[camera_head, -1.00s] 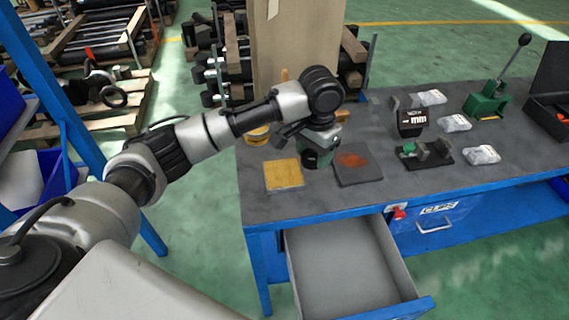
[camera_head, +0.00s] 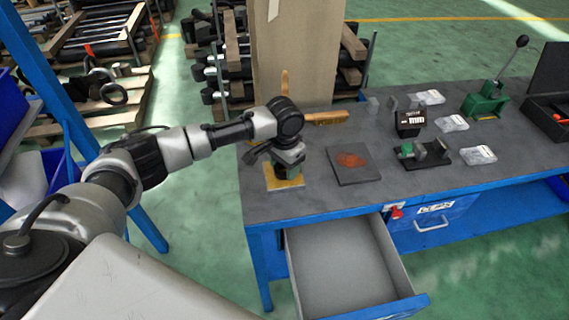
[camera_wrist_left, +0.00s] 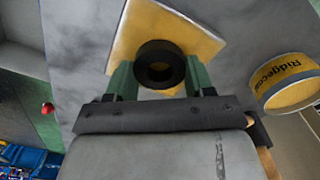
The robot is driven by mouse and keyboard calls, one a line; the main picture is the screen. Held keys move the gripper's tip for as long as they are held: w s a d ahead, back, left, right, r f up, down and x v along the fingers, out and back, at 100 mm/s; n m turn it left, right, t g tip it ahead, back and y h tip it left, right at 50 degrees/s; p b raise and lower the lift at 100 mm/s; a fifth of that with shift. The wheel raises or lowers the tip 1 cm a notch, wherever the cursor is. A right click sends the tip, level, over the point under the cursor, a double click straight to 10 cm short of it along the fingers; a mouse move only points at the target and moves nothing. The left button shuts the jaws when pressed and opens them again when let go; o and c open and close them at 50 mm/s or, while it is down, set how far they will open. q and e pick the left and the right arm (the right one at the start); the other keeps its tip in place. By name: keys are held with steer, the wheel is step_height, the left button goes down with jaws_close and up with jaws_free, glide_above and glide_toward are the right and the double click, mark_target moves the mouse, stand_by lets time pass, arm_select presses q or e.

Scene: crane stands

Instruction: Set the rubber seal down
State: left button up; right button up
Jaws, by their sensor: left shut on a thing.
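The rubber seal, a thick black ring (camera_wrist_left: 160,48), is between the green fingers of my left gripper (camera_wrist_left: 158,80) in the left wrist view. The gripper is shut on it. Behind the seal is a yellow square pad (camera_wrist_left: 195,32). In the head view my left gripper (camera_head: 288,172) is over this yellow pad (camera_head: 272,184) near the bench's left end, covering much of it. The seal is hidden there by the gripper. I cannot tell whether the seal touches the pad. My right gripper is not in view.
A dark plate with an orange-red patch (camera_head: 353,161) lies right of the yellow pad. A yellow-sided round tin (camera_wrist_left: 290,84) stands close by. A wooden-handled brush (camera_head: 326,118) lies behind. A drawer (camera_head: 345,262) is open below the bench front.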

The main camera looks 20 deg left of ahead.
arm_select(q)
steer(key=shift+f, duration=0.15)
steer(key=o, duration=0.9)
step_height(320, 180, up, 12)
steer(key=b, duration=0.1)
steer(key=shift+r+b, duration=0.2)
steer(key=shift+b, duration=0.15)
